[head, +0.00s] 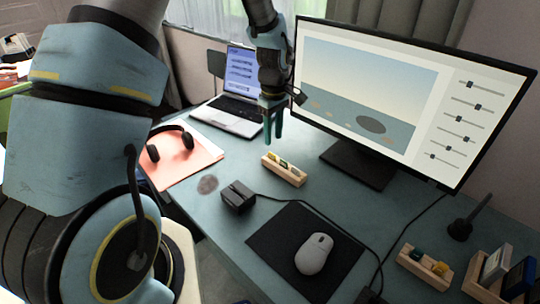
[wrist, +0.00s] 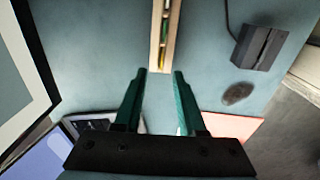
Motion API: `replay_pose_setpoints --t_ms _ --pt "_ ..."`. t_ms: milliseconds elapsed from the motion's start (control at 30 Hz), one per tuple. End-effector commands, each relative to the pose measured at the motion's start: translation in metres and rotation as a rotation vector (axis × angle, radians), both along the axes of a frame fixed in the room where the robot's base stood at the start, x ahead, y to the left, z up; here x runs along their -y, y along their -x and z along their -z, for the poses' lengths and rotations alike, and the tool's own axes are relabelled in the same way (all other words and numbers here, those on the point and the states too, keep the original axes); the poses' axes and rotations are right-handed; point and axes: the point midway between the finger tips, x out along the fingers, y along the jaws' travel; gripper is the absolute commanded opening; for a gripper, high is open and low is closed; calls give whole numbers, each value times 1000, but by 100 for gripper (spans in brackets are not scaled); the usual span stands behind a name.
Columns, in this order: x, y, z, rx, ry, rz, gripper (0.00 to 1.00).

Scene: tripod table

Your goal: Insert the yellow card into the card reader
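The card reader (head: 238,197) is a small black box with a cable on the blue table; it also shows at the upper right of the wrist view (wrist: 258,47). A small wooden holder (head: 295,179) with thin coloured cards in it stands behind it to the right. It is also at the top middle of the wrist view (wrist: 154,60). A yellowish edge shows among the cards, too small to make out surely as the yellow card. My gripper (head: 273,140) is above and behind the holder, fingers pointing down. In the wrist view my gripper (wrist: 160,73) is open and empty, its fingertips apart near the holder's end.
A large monitor (head: 370,90) stands right of my gripper, a laptop (head: 235,110) behind left. Headphones (head: 170,145) lie on a pink folder (head: 190,168). A mouse (head: 314,253) is on a black mat (head: 275,245). Another wooden holder (head: 425,268) is front right.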

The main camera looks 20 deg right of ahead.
Motion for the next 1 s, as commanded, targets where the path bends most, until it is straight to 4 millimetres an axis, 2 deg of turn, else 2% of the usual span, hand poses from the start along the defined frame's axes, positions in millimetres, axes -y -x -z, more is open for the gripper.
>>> replay_pose_setpoints --t_ms 267,600,867,1000 --pt "-2 0 19 -2 -1 0 40" --pt "-4 -1 58 -1 0 0 40" --pt "-4 -1 62 1 2 1 40" --pt "-4 -1 62 1 2 1 27"
